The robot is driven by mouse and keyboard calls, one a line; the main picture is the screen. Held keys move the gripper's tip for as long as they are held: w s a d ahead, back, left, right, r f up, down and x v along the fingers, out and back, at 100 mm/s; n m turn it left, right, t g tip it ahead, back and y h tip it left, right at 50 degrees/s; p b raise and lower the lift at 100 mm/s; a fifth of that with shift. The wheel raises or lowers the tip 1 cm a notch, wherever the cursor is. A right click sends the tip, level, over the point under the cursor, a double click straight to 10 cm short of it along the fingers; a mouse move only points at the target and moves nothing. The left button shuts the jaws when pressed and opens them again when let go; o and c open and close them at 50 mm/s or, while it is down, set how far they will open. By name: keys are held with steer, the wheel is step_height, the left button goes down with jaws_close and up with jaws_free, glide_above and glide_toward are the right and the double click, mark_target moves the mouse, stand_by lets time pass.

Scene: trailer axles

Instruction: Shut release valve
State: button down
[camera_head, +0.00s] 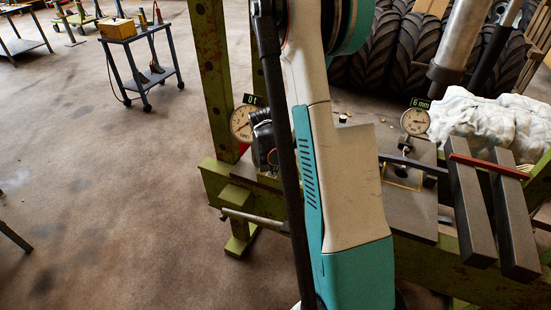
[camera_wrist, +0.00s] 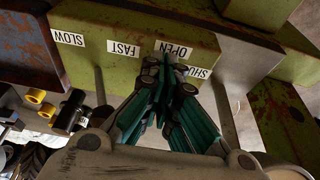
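In the wrist view a green block (camera_wrist: 88,30) carries white labels reading SLOW (camera_wrist: 68,37), FAST (camera_wrist: 123,48), OPEN (camera_wrist: 174,49) and SHUT (camera_wrist: 198,72). The SHUT label is partly covered by my gripper. My gripper (camera_wrist: 169,78) has its teal fingers close together at the block, just below the OPEN label and beside SHUT. The release valve's handle cannot be made out; the fingers cover that spot. Whether they hold anything is unclear. In the head view my arm hides the gripper and the valve area.
Grey bars (camera_head: 470,215) and white cloth (camera_head: 480,118) are at right. Tyres (camera_head: 415,50) stand behind. Open floor lies left, with a trolley (camera_head: 140,60).

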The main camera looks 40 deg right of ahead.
steer(key=shift+w+a, duration=0.1)
steer(key=shift+w, duration=0.05)
steer(key=shift+w+a, duration=0.3)
steer(key=shift+w, duration=0.1)
steer(key=shift+w+a, duration=0.1)
steer(key=shift+w, duration=0.5)
steer(key=shift+w+b, duration=0.15)
steer(key=shift+b, duration=0.15)
steer(key=shift+s+a, duration=0.35)
steer(key=shift+s, duration=0.2)
steer(key=shift+r+p, duration=1.7)
steer(key=shift+r, duration=1.3)
